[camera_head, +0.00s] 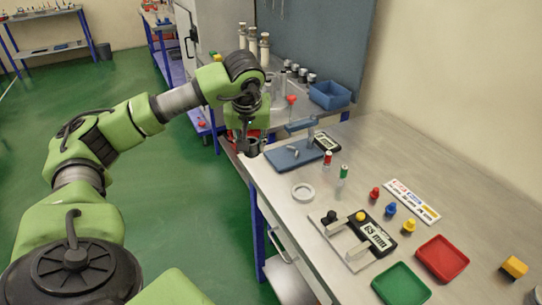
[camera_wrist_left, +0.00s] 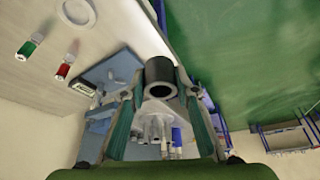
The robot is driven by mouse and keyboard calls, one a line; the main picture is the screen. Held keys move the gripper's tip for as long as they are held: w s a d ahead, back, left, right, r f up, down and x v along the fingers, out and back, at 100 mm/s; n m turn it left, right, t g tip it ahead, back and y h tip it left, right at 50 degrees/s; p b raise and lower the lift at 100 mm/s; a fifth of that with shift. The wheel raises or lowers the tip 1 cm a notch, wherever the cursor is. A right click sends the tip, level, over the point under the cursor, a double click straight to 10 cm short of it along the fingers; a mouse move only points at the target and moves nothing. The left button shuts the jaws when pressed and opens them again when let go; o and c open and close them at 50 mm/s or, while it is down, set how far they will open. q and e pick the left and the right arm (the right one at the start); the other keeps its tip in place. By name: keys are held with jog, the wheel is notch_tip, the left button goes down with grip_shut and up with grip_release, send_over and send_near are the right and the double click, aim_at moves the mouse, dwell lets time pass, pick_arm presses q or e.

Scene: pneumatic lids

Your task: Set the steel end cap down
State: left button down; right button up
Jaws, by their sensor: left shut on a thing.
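My left gripper (camera_head: 248,135) is at the table's left edge, pointing down. In the left wrist view its two fingers are shut on a dark grey, hollow round piece, the steel end cap (camera_wrist_left: 161,71), with its round opening showing. The cap (camera_head: 252,147) looks small and dark in the head view, partly hidden by the gripper. It is near the edge of the steel table (camera_head: 449,177); I cannot tell whether it touches the top. My right gripper is not in view.
A blue fixture (camera_head: 294,153) with a display (camera_head: 326,142) stands just right of the gripper. A pale ring (camera_head: 303,192), a red cylinder (camera_head: 328,158) and a green cylinder (camera_head: 343,172) are nearby. A gauge plate (camera_head: 352,255), red tray (camera_head: 442,258) and green tray (camera_head: 400,285) lie nearer.

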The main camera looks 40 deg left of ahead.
pick_arm(q)
jog(key=shift+s+a+r, duration=0.4)
jog(key=shift+s+a, duration=0.1)
jog(key=shift+s, duration=0.05)
jog(key=s+d+f+m+h, duration=0.1)
jog(key=d+m, duration=0.1)
jog(key=d, duration=0.7)
jog(key=s+d+f+m+h, duration=0.1)
jog(key=s+d+m, duration=0.1)
jog(key=d, duration=0.7)
jog(key=s+d+f+m+t, duration=0.1)
jog(key=d+m, duration=0.3)
jog(key=d, duration=0.6)
jog(key=shift+s+f+h, duration=0.4)
jog(key=shift+s+f, duration=0.05)
jog(key=shift+s, duration=0.05)
